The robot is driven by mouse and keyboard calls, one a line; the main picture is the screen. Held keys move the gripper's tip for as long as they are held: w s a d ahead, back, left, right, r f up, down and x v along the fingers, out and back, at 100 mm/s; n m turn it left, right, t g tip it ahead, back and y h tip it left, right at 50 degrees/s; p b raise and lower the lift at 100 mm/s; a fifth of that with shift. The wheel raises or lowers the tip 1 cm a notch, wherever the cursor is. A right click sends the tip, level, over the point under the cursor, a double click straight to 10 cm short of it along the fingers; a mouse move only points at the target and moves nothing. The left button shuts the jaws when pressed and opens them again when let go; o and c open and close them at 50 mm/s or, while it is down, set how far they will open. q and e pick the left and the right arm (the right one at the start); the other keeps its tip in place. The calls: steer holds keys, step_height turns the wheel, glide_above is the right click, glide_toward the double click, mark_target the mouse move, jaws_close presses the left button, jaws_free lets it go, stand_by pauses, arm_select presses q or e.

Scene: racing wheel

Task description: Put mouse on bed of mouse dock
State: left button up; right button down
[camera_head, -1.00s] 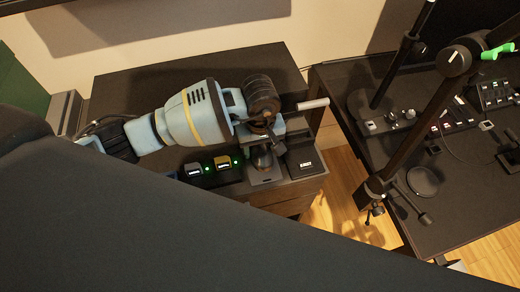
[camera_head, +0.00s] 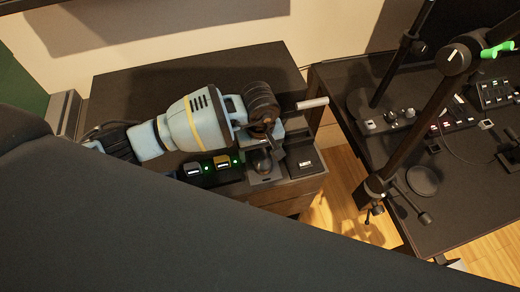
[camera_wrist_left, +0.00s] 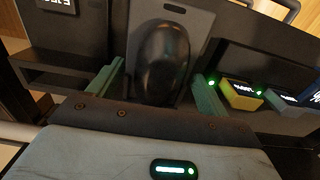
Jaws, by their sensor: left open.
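The black mouse (camera_wrist_left: 163,58) lies on the grey plate of the mouse dock (camera_wrist_left: 200,22), which has a slot at one end. In the head view the mouse (camera_head: 263,165) is a small dark shape on the dock, partly hidden by my left gripper (camera_head: 271,147). In the left wrist view my left gripper (camera_wrist_left: 164,80) is open, with one greenish finger on each side of the mouse and a visible gap to each. The mouse's near end is hidden behind the gripper body. My right gripper is not in view.
Beside the dock stand small lit modules, one yellow (camera_wrist_left: 240,95), and a black box with a white display (camera_head: 304,164). A pale handle (camera_head: 312,104) projects nearby. A black desk (camera_head: 460,205) with arms and control panels is at the right. The cabinet top (camera_head: 150,85) behind is clear.

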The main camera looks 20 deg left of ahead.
mark_target(260, 152)
arm_select(q)
step_height(260, 152, up, 12)
steer(key=shift+r, duration=0.15)
stand_by(0.4)
stand_by(0.5)
stand_by(0.8)
